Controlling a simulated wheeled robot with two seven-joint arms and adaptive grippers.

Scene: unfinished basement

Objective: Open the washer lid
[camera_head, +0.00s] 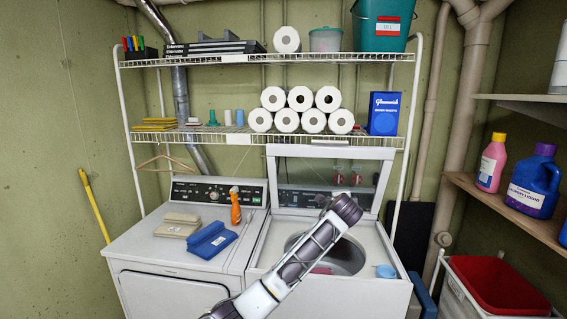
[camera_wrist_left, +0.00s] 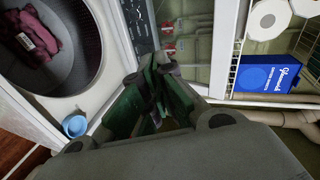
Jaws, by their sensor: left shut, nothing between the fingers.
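The washer (camera_head: 395,290) stands to the right of the dryer, and its lid (camera_head: 290,152) is raised upright at the back. The lid has a white frame and a see-through middle. The round drum opening (camera_head: 350,256) is uncovered, with maroon cloth inside; the cloth (camera_wrist_left: 38,35) shows better in the left wrist view. My left arm crosses in front of the washer, its wrist in front of the raised lid. In the head view the fingers are hidden behind the wrist. In the left wrist view my left gripper (camera_wrist_left: 155,105) is shut and empty. My right gripper is out of view.
A light-blue cup (camera_head: 386,271) stands on the washer's top at right. The dryer top holds an orange spray bottle (camera_head: 235,206), a blue folded item (camera_head: 212,240) and beige cloths (camera_head: 178,224). A wire shelf (camera_head: 230,137) hangs above the machines. A red basket (camera_head: 495,285) stands at right.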

